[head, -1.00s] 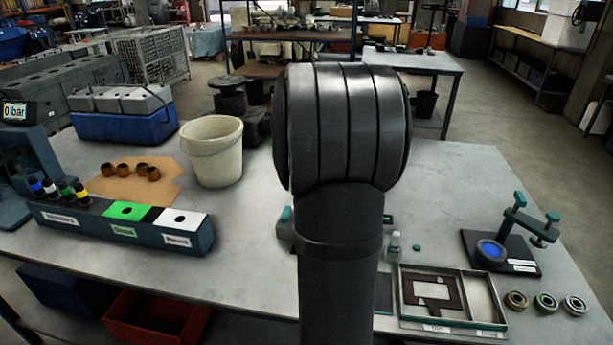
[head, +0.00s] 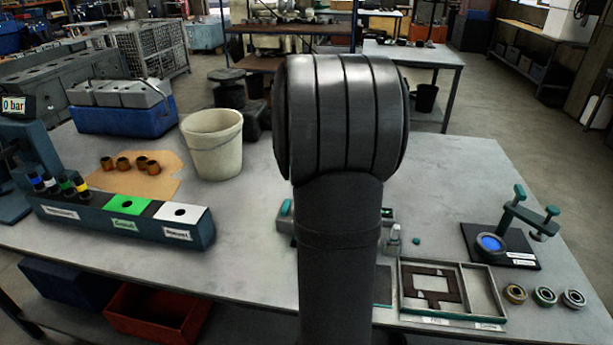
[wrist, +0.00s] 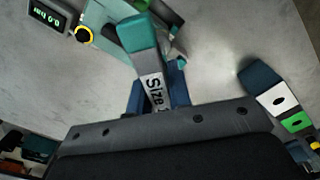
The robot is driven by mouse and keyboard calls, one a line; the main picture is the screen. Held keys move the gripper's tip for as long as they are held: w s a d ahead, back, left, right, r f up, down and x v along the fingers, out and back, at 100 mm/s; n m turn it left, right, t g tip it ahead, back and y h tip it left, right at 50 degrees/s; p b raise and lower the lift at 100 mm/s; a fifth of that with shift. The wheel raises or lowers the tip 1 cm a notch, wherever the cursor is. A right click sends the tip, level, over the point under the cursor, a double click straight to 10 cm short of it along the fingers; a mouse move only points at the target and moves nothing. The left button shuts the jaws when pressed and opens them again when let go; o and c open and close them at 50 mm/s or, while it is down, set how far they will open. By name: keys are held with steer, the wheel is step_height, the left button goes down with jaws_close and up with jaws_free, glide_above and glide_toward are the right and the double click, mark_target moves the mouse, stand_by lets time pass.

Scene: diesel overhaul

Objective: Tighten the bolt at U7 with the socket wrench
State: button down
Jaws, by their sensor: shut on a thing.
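My gripper (wrist: 157,94) shows in the wrist view with its blue fingers shut on a teal-ended tool (wrist: 139,33), which seems to be the socket wrench. A pale label on it reads "Size", with the rest cut off. The tool hangs over a teal and grey fixture (wrist: 100,22); I cannot tell whether they touch. The bolt and any U7 mark do not show. In the head view my arm hides the gripper, the tool and most of the fixture, whose end (head: 285,210) shows beside the arm.
A small display (wrist: 45,16) reads about 0.0. In the head view, a long block with green and white tops (head: 125,232) and a bucket (head: 215,155) stand left. A divided tray (head: 482,292), a teal clamp stand (head: 525,212) and bearings (head: 544,296) are right.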

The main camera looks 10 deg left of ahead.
steer(key=m, duration=0.6)
steer(key=shift+m, duration=0.4)
steer(key=m, duration=0.6)
steer(key=shift+m, duration=0.3)
steer(key=m, duration=0.6)
steer(key=shift+f+m, duration=0.1)
steer(key=shift+m, duration=0.2)
steer(key=m, duration=0.5)
steer(key=shift+m, duration=0.3)
